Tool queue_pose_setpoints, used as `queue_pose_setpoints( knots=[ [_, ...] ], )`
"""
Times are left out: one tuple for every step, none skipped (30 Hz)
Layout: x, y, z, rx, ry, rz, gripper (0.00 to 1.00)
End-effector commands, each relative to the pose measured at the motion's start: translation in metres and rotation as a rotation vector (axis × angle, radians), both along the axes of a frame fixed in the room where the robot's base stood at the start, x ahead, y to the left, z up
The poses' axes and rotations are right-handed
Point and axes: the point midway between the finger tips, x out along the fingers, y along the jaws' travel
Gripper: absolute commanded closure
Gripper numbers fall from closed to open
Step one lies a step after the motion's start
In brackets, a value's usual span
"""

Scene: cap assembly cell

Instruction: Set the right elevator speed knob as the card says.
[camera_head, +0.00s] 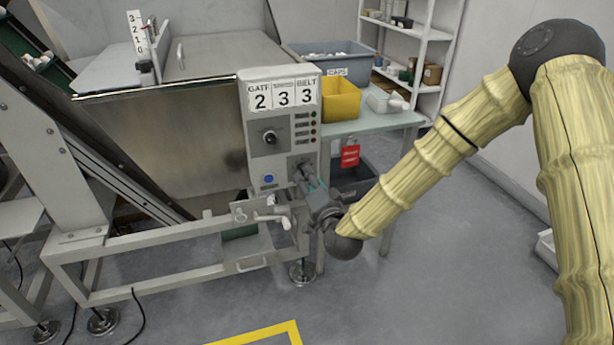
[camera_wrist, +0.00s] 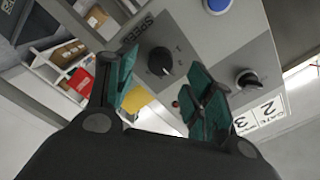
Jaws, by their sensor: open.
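The grey control box (camera_head: 254,158) carries a card (camera_head: 283,94) reading GATE 2, a middle 3 whose heading is too small to read, and BELT 3. One black knob (camera_head: 270,136) sits on the left of its face, and it shows in the wrist view (camera_wrist: 247,78). The other black knob (camera_wrist: 160,60), beside the word SPEED, appears between my fingers in the wrist view. It has a white mark, but I cannot read its setting. My gripper (camera_head: 312,184) is open with teal fingers in front of this knob; it also shows in the wrist view (camera_wrist: 166,88). Contact is not visible.
A blue button (camera_head: 268,179) is low on the box face. A lever handle (camera_head: 272,217) and frame rails stand below. A table with a yellow bin (camera_head: 341,101) and a red tag (camera_head: 350,155) lies behind.

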Motion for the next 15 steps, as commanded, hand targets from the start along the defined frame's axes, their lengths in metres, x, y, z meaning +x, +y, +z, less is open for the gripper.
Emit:
queue_pose_setpoints(
  knots=[
    [-0.01, -0.003, 0.0, 0.0, 0.002, 0.0, 0.47],
    [-0.015, -0.005, 0.0, 0.0, 0.002, 0.0, 0.47],
    [-0.022, -0.007, -0.001, 0.0, 0.003, 0.001, 0.47],
    [-0.027, -0.009, 0.0, 0.0, 0.002, 0.0, 0.47],
    [-0.033, -0.011, 0.0, 0.001, 0.002, 0.0, 0.47],
    [-0.04, -0.013, 0.0, 0.0, 0.002, 0.001, 0.47],
    [-0.044, -0.014, 0.0, 0.0, 0.002, 0.001, 0.47],
    [-0.049, -0.016, -0.001, 0.0, 0.002, 0.001, 0.47],
    [-0.055, -0.018, -0.001, 0.0, 0.002, 0.001, 0.47],
    [-0.059, -0.019, -0.001, 0.001, 0.002, 0.001, 0.47],
    [-0.063, -0.021, 0.0, 0.001, 0.002, 0.0, 0.47],
    [-0.067, -0.022, -0.001, 0.0, 0.002, -0.001, 0.47],
    [-0.07, -0.023, -0.001, 0.0, 0.002, -0.001, 0.47],
    [-0.072, -0.024, -0.001, 0.0, 0.002, 0.0, 0.47],
    [-0.076, -0.025, -0.001, -0.001, 0.002, -0.001, 0.47]
  ],
)
